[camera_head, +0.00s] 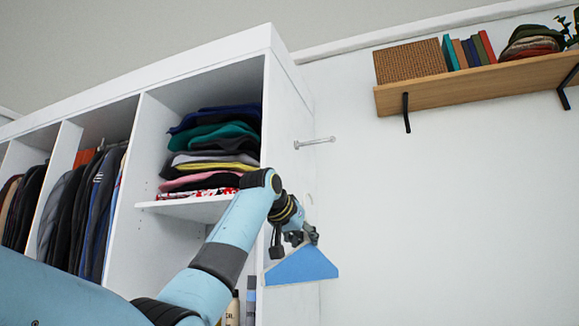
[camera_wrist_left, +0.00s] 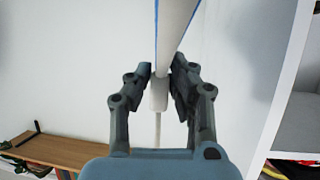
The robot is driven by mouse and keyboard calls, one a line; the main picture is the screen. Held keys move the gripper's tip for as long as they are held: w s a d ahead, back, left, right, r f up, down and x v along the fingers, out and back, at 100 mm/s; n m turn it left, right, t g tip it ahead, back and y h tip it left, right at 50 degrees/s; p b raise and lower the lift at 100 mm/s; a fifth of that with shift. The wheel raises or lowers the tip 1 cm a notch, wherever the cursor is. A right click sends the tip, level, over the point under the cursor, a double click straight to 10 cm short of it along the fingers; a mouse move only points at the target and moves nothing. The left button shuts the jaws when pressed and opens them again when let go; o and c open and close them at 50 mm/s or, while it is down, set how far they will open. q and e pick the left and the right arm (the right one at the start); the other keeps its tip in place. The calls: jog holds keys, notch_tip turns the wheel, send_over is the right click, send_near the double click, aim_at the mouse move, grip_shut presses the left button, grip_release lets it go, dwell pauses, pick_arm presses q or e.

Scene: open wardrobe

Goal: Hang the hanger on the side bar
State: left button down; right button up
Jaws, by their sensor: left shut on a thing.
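In the left wrist view, the hanger's edge (camera_wrist_left: 174,35) runs up out of the frame from between the fingers (camera_wrist_left: 160,80). A white collar and thin rod of the hanger show below the fingertips; I cannot make out the hook's end. The side bar (camera_head: 315,142) is a short metal rod sticking out of the wardrobe's side panel, above the gripper and apart from the hanger. My right gripper is not in view.
The white wardrobe (camera_head: 272,110) holds folded clothes (camera_head: 215,145) and hung clothes (camera_head: 85,210) at left. A wooden wall shelf (camera_head: 470,90) with a basket, books and hats is at upper right. The wall below it is clear.

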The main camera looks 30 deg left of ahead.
pick_arm(q)
jog(key=s+a+r+y+p, duration=0.1)
jog(key=s+r+p, duration=0.1)
jog(key=r, duration=1.3)
jog(key=s+a+r+n+p, duration=0.1)
jog(key=r+p, duration=0.3)
jog(key=r, duration=1.1)
jog(key=shift+s+a+r+n+y, duration=0.15)
jog(key=shift+s+r+n+y, duration=0.2)
jog(key=shift+s, duration=0.3)
